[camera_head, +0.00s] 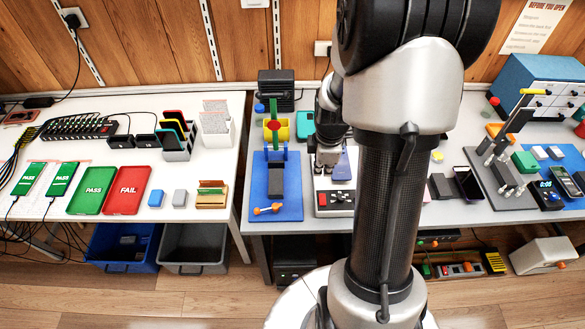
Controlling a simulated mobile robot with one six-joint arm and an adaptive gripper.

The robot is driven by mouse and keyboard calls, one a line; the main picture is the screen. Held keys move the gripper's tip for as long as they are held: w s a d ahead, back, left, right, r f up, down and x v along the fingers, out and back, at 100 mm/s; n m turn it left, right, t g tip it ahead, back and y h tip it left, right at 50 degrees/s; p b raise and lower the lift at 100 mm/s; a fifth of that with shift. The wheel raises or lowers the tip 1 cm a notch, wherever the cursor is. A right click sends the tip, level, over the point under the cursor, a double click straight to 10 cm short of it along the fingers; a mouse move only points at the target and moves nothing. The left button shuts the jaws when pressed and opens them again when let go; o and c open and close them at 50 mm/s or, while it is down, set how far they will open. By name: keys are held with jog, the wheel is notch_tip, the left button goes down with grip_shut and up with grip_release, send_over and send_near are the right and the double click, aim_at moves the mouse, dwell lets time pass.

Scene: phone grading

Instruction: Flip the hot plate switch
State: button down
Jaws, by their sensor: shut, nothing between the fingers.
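What looks like the hot plate (320,200) is a pale unit with a dark front panel, near the front edge of the grey bench. A red switch (341,199) shows on that panel, with small knobs or buttons beside it; its position is too small to tell. My gripper (326,172) points down over the back part of the unit, behind the front panel. It is shut and empty. I cannot tell whether its tips touch the unit. A blue flat piece (343,166) shows beside the gripper. My arm hides the unit's right surroundings.
A blue mat (290,209) with a press-like fixture and an orange-handled tool (268,209) lies just left of the unit. A dark box (276,88) stands behind. Phones and a grey fixture (510,200) are to the right. The white table (60,228) holds green and red trays.

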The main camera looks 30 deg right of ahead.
aim_at(318, 198)
jog(key=shift+f, duration=0.45)
jog(key=shift+d, duration=0.1)
jog(key=f+b, duration=0.1)
jog(key=f, duration=0.3)
jog(key=w+f+b, duration=0.1)
jog(key=f+b, duration=0.1)
jog(key=f, duration=0.3)
jog(key=d+f+b, duration=0.1)
jog(key=f+b, duration=0.1)
jog(key=f, duration=0.2)
jog(key=shift+w+f, duration=0.3)
jog(key=shift+f, duration=0.1)
jog(key=shift+w+d+f+g+p, duration=0.1)
jog(key=shift+w+f+g+p, duration=0.1)
jog(key=shift+f+g+p, duration=0.2)
jog(key=shift+s+r, duration=0.1)
jog(key=shift+s, duration=0.1)
